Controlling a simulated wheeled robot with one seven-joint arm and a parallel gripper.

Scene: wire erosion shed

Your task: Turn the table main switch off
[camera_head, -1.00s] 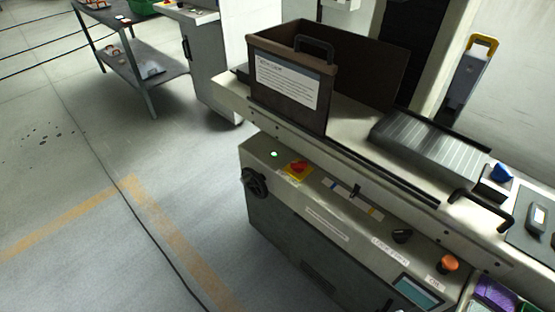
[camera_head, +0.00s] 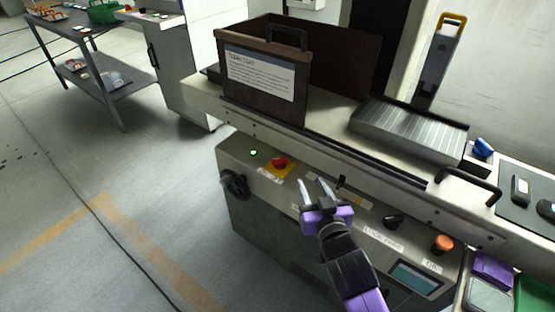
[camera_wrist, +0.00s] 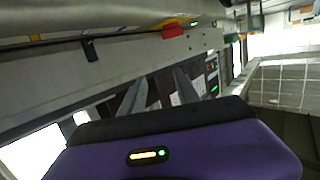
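A red rotary switch (camera_head: 280,162) on a yellow plate sits on the sloped front panel of the machine (camera_head: 240,150), beside a lit green lamp (camera_head: 253,153). It looks like the table main switch, but its label is too small to read surely and its knob angle is unclear. It also shows as a red block in the wrist view (camera_wrist: 172,31). My gripper (camera_head: 310,183) is open and empty, to the right of and nearer than the switch, apart from it. The two fingers also show apart in the wrist view (camera_wrist: 160,78).
Right along the panel are a black lever (camera_head: 341,181), black knob (camera_head: 393,221), orange button (camera_head: 443,243) and screen (camera_head: 415,280). A handwheel (camera_head: 235,185) juts out at left. A brown box (camera_head: 265,95) stands above on the ledge. The floor at left is clear.

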